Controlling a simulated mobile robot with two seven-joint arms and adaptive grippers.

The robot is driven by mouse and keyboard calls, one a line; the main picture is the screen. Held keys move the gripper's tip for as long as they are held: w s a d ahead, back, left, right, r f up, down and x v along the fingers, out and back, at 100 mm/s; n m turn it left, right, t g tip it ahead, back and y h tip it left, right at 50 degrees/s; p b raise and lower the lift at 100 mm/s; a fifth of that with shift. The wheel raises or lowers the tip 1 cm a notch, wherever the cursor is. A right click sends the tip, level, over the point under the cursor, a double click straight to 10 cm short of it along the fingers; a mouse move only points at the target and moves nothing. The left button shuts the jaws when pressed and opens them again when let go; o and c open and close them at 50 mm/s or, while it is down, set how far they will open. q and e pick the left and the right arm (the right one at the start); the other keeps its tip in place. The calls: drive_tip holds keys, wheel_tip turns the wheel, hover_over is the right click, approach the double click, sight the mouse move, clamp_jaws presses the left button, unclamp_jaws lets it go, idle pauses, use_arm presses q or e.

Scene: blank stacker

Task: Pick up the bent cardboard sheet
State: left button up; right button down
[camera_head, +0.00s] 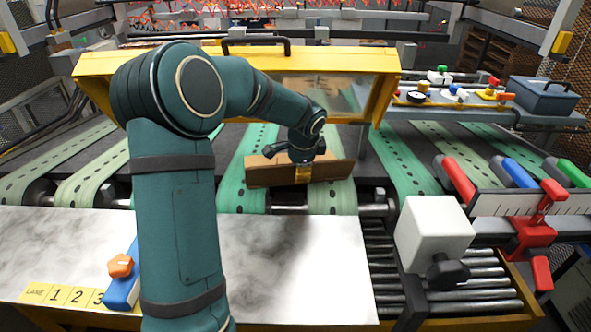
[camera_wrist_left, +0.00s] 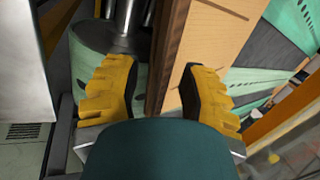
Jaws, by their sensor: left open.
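The bent cardboard sheet (camera_head: 265,174) is brown and lies across the green belts in the middle of the head view, its upright part facing me. My left gripper (camera_head: 303,174) reaches down onto it, slightly right of its middle, with a yellow finger in front of its face. In the left wrist view the open yellow fingers of my left gripper (camera_wrist_left: 158,92) stand on either side of the sheet's dark edge, and its tan face (camera_wrist_left: 210,35) runs up behind the right finger. I cannot tell whether either finger touches it. My right gripper is not in view.
A yellow frame (camera_head: 345,60) with a clear panel stands behind the sheet. A white block (camera_head: 434,232) sits over metal rollers at the right. A marbled white panel (camera_head: 300,265) lies in front. A blue box (camera_head: 543,95) stands on the right shelf.

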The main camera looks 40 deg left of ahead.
use_arm(q)
drive_tip(key=shift+w+a+f, duration=0.1)
drive_tip(key=shift+a+f, duration=0.05)
drive_tip(key=shift+f, duration=0.3)
clamp_jaws()
drive_tip(key=shift+r, duration=0.1)
